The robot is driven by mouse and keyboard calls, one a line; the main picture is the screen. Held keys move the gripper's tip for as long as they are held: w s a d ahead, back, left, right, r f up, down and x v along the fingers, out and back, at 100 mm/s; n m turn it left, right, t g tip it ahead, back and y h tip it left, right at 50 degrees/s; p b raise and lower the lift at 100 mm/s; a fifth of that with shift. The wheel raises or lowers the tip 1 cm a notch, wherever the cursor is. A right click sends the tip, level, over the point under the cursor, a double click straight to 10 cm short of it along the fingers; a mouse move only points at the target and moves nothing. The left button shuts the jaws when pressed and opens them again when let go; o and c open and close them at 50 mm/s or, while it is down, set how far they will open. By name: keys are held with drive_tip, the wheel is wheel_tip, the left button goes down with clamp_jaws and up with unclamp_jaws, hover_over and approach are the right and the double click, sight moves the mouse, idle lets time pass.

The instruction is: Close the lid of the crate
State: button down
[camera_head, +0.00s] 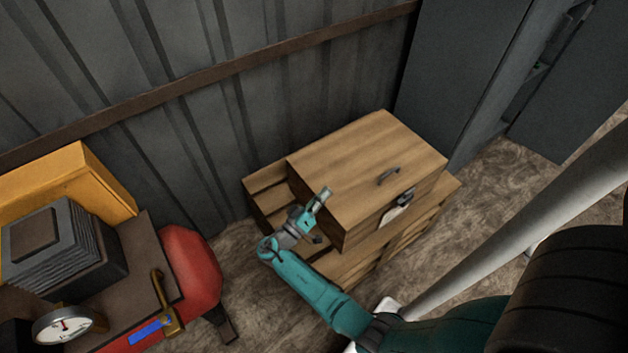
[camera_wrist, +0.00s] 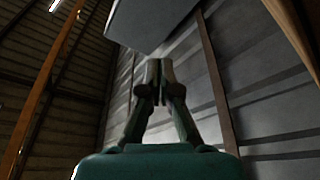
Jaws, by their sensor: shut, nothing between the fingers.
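The wooden crate (camera_head: 410,192) sits on a wooden pallet (camera_head: 265,192) against the wall in the head view. Its lid (camera_head: 365,150) lies flat across the top, with no gap that I can see. A dark handle (camera_head: 388,177) is on the lid, and a dark latch (camera_head: 405,194) with a pale tag is on the front face. My gripper (camera_head: 325,192) is at the crate's left side, close to the lid's edge; I cannot tell whether it touches. In the wrist view my gripper (camera_wrist: 153,66) has its fingers together with nothing between them.
A red tank (camera_head: 190,268) with a gauge (camera_head: 63,325) and a dark finned block (camera_head: 62,245) stands at the left. A yellow box (camera_head: 95,185) is behind it. A grey cabinet (camera_head: 455,70) stands right of the crate. Corrugated wall (camera_head: 200,90) closes the back.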

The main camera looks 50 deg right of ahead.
drive_tip(key=shift+s+a+f, duration=0.1)
drive_tip(key=shift+s+f, duration=0.1)
drive_tip(key=shift+f, duration=0.8)
drive_tip(key=shift+s+a+f, duration=0.1)
drive_tip(key=shift+s+f, duration=0.15)
drive_tip(key=shift+f, duration=0.75)
drive_tip(key=shift+s+f, duration=0.2)
drive_tip(key=shift+f, duration=0.8)
